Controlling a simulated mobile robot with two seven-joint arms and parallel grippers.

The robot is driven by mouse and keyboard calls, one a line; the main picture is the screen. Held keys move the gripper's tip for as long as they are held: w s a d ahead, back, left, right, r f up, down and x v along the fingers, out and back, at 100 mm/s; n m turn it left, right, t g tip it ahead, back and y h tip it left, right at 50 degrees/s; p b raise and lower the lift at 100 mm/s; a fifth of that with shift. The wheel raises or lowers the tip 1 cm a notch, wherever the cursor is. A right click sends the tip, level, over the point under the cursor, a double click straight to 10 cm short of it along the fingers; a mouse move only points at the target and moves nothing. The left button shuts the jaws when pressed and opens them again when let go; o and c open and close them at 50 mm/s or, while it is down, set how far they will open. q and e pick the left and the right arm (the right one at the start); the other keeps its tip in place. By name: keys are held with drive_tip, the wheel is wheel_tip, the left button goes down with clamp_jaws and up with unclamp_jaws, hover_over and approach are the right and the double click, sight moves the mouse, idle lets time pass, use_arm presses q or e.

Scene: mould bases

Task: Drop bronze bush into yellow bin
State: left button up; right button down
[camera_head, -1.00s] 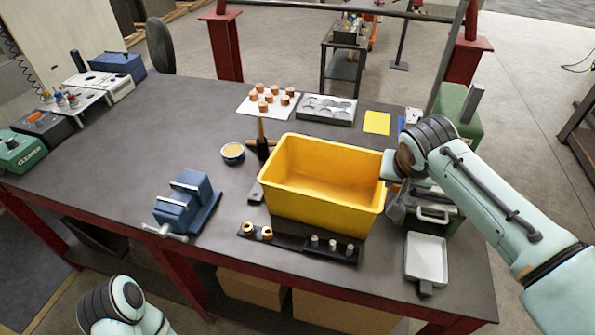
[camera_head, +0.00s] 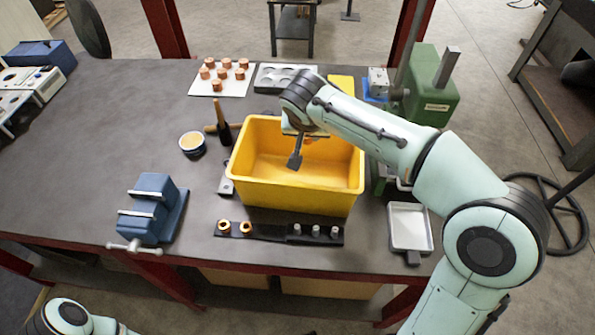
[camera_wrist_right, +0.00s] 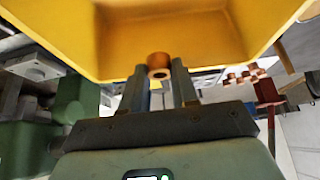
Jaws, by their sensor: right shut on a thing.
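The yellow bin (camera_head: 295,195) stands open on the dark bench. My right gripper (camera_head: 296,160) is over the bin's opening in the head view. In the right wrist view its fingers (camera_wrist_right: 160,82) are shut on a bronze bush (camera_wrist_right: 158,66), a short ring with a hole, held at the fingertips. The yellow bin (camera_wrist_right: 165,35) fills the top of that view, beyond the bush. In the head view I cannot make the held bush out clearly. Only part of my left arm shows at the bottom left; its gripper is out of view.
A dark rack (camera_head: 270,234) with two bronze rings and several grey pins lies in front of the bin. A blue vise (camera_head: 152,208) stands left, a white tray (camera_head: 409,228) right. Copper pieces (camera_head: 222,72) sit behind. A green machine (camera_head: 425,85) stands at back right.

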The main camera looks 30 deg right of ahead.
drive_tip(key=shift+f+b, duration=0.7)
drive_tip(key=shift+f, duration=0.85)
use_arm(q)
drive_tip(key=shift+s+f, duration=0.3)
drive_tip(key=shift+f, duration=0.25)
drive_tip(key=shift+s+f, duration=0.3)
drive_tip(key=shift+f, duration=0.25)
use_arm(e)
drive_tip(key=shift+w, duration=0.1)
drive_tip(key=c, duration=0.8)
unclamp_jaws()
use_arm(q)
drive_tip(key=shift+w+r+p, duration=0.35)
drive_tip(key=shift+r+p, duration=0.2)
drive_tip(key=shift+r, duration=0.05)
use_arm(e)
approach(307, 141)
drive_tip(key=shift+v, duration=1.15)
drive_tip(key=shift+w+a, duration=0.1)
